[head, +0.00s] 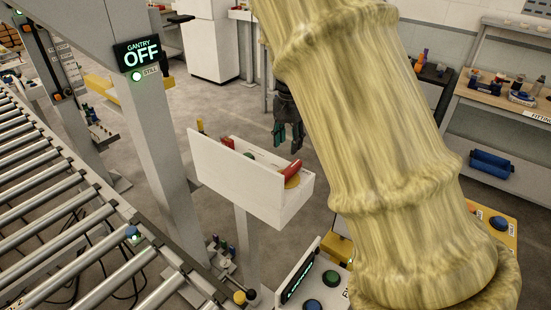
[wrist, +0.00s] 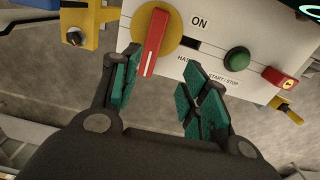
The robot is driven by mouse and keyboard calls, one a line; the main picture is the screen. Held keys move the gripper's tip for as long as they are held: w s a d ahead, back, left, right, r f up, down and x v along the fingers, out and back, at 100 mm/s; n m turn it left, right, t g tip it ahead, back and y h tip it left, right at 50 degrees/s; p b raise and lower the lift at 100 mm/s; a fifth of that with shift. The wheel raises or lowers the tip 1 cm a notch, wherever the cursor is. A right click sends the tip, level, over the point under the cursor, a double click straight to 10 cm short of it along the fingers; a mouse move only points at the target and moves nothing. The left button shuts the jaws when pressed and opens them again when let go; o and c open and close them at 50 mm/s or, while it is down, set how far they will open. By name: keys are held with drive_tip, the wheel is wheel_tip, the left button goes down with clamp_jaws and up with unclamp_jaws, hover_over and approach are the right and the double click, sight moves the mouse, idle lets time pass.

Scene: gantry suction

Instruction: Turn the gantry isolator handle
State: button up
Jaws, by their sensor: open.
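The isolator handle is a red bar with a white line on a yellow disc. In the wrist view the handle (wrist: 155,42) points nearly up and down, tilted slightly, with "ON" printed to its right. In the head view the handle (head: 291,170) shows at the right end of a white box. My gripper (wrist: 162,88) is open, its teal fingers apart with nothing between them. The handle's lower end is just ahead of the fingertips, closer to the left finger. In the head view my gripper (head: 288,135) hangs behind and above the box.
The white box (head: 225,170) also carries a green button (wrist: 237,59) and a red switch (wrist: 280,77). A sign (head: 138,53) on the gantry post reads "GANTRY OFF", with a lit lamp marked "STILL". A roller conveyor (head: 50,200) runs at left. My arm covers much of the right.

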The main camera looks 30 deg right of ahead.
drive_tip(key=p, duration=0.3)
hover_over(290, 167)
drive_tip(key=s, duration=0.3)
wheel_tip(290, 167, down, 5)
drive_tip(key=shift+w+r, duration=0.15)
drive_tip(key=shift+r, duration=0.05)
drive_tip(key=w+f, duration=0.2)
drive_tip(key=f, duration=0.1)
drive_tip(key=w+f, duration=0.1)
drive_tip(key=shift+w+a+f, duration=0.15)
drive_tip(key=shift+w+f, duration=0.15)
drive_tip(key=shift+f, duration=0.1)
drive_tip(key=shift+f+p, duration=0.2)
drive_tip(key=shift+p, duration=0.1)
drive_tip(key=shift+s+r, duration=0.1)
drive_tip(key=shift+s, duration=0.45)
drive_tip(key=shift+s+r, duration=0.45)
drive_tip(key=shift+s, duration=0.2)
drive_tip(key=shift+w+f, duration=0.45)
drive_tip(key=shift+w, duration=0.15)
drive_tip(key=c, duration=0.5)
drive_tip(key=shift+w+f, duration=0.15)
drive_tip(key=shift+w, duration=0.05)
drive_tip(key=c, duration=0.4)
drive_tip(key=shift+s, duration=0.1)
clamp_jaws()
